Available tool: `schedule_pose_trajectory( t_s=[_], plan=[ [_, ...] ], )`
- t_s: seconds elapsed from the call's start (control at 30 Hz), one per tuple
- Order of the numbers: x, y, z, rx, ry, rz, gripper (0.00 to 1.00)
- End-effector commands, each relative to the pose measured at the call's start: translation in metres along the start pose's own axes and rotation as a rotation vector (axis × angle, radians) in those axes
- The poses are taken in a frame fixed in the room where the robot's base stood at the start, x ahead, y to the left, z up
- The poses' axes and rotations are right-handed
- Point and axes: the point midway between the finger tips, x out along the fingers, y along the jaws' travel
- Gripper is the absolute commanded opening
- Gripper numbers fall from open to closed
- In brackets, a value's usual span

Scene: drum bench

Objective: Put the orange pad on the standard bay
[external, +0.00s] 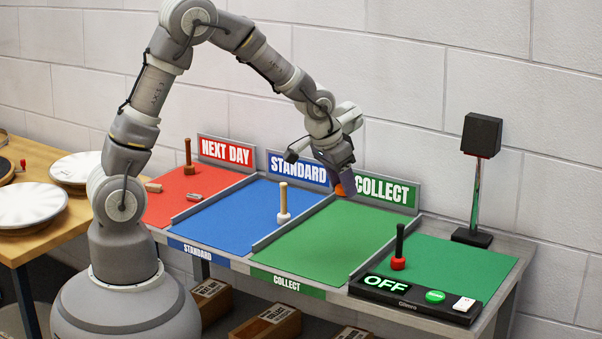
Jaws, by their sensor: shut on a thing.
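The orange pad (340,191) shows as a small patch of orange at the tip of my gripper (346,186). My gripper is shut on it and mostly hides it. It is over the back left of the green collect bay, near the divider beside the blue bay; I cannot tell its exact height. The standard bay (230,217) is the blue surface left of my gripper, with a STANDARD sign (298,169) behind it and a STANDARD label on its front edge. A white stamp with a wooden handle (283,205) stands upright on its right part.
The red next day bay (178,205) holds a brown-handled stamp (188,157) and small blocks. Low dividers separate the bays. The green collect bay (340,245) is clear in front. At right are a black-handled red stamp (399,248), an OFF panel (415,297) and a lamp post (476,190).

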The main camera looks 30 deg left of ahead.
Motion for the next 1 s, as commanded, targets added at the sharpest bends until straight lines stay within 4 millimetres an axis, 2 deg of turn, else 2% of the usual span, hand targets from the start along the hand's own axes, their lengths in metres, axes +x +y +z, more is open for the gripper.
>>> schedule_pose_trajectory(
  t_s=[0.03, 0.2, 0.3, 0.4, 0.5, 0.6, 0.87, 1.0],
  plan=[
    [-0.001, -0.031, 0.004, -0.076, -0.002, -0.033, 0.14],
    [-0.011, -0.138, 0.032, -0.368, -0.008, -0.15, 0.14],
    [-0.02, -0.191, 0.056, -0.528, -0.007, -0.211, 0.14],
    [-0.029, -0.23, 0.079, -0.659, -0.004, -0.259, 0.14],
    [-0.037, -0.259, 0.099, -0.763, -0.002, -0.297, 0.14],
    [-0.044, -0.28, 0.116, -0.841, 0.002, -0.324, 0.14],
    [-0.057, -0.314, 0.149, -0.988, 0.007, -0.375, 0.14],
    [-0.028, -0.311, 0.159, -0.98, 0.002, -0.373, 0.14]
  ],
)
